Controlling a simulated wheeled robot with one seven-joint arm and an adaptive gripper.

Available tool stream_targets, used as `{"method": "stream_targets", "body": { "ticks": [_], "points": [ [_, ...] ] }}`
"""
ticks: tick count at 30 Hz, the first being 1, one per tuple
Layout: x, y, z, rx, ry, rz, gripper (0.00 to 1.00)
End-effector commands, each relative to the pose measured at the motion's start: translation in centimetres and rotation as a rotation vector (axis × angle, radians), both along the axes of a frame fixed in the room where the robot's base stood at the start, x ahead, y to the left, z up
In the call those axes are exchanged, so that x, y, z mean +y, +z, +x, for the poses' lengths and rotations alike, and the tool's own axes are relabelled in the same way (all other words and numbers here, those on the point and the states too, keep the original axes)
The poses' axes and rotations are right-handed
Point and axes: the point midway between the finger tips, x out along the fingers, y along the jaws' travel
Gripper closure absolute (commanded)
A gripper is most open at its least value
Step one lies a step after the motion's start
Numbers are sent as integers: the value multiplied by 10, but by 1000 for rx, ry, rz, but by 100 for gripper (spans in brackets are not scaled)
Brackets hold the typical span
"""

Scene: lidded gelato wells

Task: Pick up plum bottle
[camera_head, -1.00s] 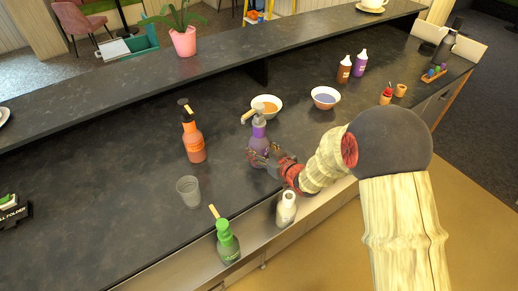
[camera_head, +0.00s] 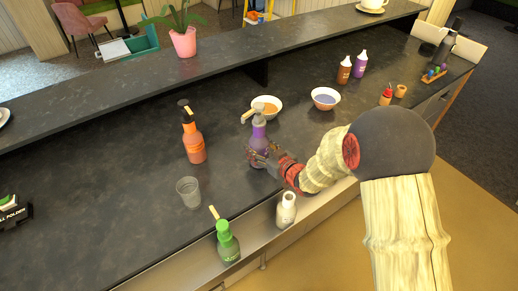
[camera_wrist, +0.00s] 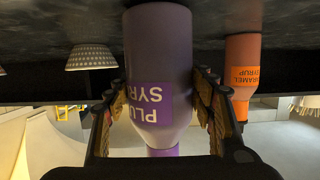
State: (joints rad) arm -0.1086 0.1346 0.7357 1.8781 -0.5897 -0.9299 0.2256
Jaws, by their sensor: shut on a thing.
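An orange caramel syrup bottle (camera_head: 193,142) stands to the left. A clear cup (camera_head: 189,191), a green bottle (camera_head: 227,243) and a white bottle (camera_head: 286,209) are nearer the front. Bowls with orange (camera_head: 267,107) and purple (camera_head: 325,98) contents stand behind and to the right.

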Motion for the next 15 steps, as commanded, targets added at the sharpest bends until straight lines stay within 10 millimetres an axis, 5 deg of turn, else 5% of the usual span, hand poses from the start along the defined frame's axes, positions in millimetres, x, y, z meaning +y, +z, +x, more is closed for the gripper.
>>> {"method": "stream_targets", "body": {
  "ticks": [6,15],
  "points": [
    [-1,33,0,-8,0,2,93],
    [-17,82,-37,-11,-1,2,93]
  ]
}}
